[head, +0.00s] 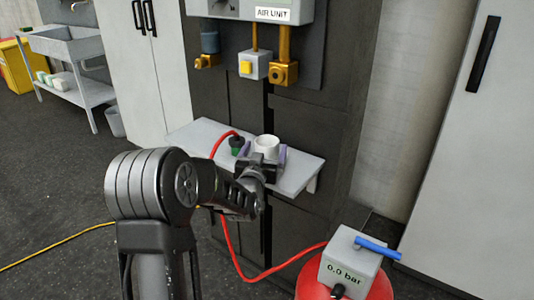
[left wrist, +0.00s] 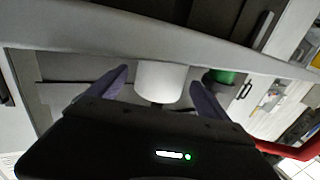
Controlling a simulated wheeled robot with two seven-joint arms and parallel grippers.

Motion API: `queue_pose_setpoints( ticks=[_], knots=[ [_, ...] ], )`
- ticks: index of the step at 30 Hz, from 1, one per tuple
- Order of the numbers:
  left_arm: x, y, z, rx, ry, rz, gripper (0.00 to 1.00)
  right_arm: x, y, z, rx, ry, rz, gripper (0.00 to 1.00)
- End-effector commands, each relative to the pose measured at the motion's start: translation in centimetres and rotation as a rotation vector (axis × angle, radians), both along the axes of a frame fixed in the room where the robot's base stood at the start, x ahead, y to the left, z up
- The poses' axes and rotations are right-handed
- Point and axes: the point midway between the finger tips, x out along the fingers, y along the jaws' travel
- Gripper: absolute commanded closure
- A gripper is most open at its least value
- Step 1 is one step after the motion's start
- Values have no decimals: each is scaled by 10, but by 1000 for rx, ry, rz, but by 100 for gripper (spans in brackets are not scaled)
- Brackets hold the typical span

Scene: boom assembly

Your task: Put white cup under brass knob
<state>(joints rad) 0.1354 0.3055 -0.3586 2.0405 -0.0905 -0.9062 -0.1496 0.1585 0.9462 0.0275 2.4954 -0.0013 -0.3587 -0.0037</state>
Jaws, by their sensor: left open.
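The white cup (head: 267,143) stands upright on the grey shelf (head: 212,134). My left gripper (head: 265,155) is at the cup, with its purple fingers open on either side of it. In the left wrist view the cup (left wrist: 160,82) sits between the two spread fingers (left wrist: 162,92), with a gap visible at each side. A brass fitting with a round knob (head: 284,72) hangs below the air unit, above the shelf and a little right of the cup. My right gripper is not in view.
A green-and-dark hose end (head: 237,146) with a red hose stands just left of the cup; its green part (left wrist: 221,76) shows in the wrist view. A yellow-button box (head: 254,66) and another brass fitting (head: 207,61) hang left of the knob. A red tank (head: 312,280) is front right.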

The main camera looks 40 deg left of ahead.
Motion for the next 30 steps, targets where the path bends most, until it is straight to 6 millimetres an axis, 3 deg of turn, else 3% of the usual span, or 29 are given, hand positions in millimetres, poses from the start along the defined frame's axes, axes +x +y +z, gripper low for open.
queue_pose_setpoints(
  ticks=[2, 28, 30],
  knots=[
    [0, 0, 0, 0, 0, 0, 12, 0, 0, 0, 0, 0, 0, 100],
    [0, 0, 0, 0, 0, 0, 83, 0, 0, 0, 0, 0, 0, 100],
    [0, 0, 0, 0, 0, 0, 83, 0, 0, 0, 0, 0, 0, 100]
  ],
)
